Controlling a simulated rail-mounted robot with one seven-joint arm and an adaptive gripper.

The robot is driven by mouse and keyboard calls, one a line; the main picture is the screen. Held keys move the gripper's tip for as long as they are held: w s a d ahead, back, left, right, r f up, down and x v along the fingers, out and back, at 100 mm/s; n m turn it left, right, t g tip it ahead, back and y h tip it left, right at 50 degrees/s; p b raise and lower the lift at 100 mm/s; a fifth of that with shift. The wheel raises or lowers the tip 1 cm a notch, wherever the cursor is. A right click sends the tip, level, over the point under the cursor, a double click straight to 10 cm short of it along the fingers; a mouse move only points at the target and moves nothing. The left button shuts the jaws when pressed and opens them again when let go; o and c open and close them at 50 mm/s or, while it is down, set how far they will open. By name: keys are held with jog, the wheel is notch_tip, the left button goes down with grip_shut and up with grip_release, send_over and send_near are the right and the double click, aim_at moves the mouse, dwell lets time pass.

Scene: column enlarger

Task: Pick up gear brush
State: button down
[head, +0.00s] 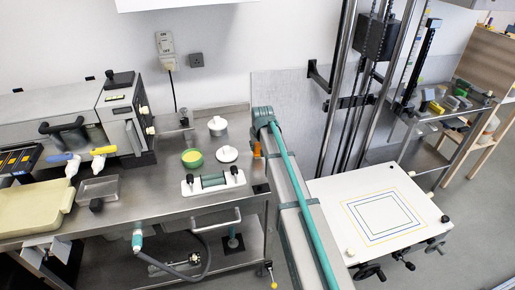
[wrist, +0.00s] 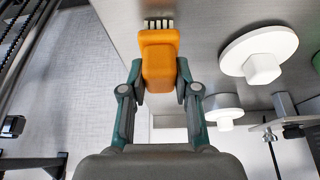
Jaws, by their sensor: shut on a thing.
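The gear brush (wrist: 160,55) has an orange body and a short row of pale bristles at its far end in the wrist view. My gripper (wrist: 160,78) is shut on its sides, one finger on each side of the orange body. In the head view a small orange part of the brush (head: 257,150) shows beside my arm, near the right end of the steel bench (head: 160,200). My arm hides the rest there. I cannot tell whether the brush touches the bench top.
The enlarger's white baseboard (head: 380,210) and columns stand to the right, across a gap.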

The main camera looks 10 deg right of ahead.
jog(key=shift+r, duration=0.55)
jog(key=s+d+r+b, duration=0.4)
jog(key=s+r+b, duration=0.1)
jog(key=s+r, duration=0.6)
jog(key=shift+s+r, duration=0.35)
jog(key=shift+s, duration=0.9)
jog(key=c, duration=1.5)
grip_release()
grip_shut()
jog(key=s+a+f, duration=0.4)
jog(key=f, duration=0.2)
jog(key=shift+s+f, duration=0.3)
jog(key=shift+f, duration=0.05)
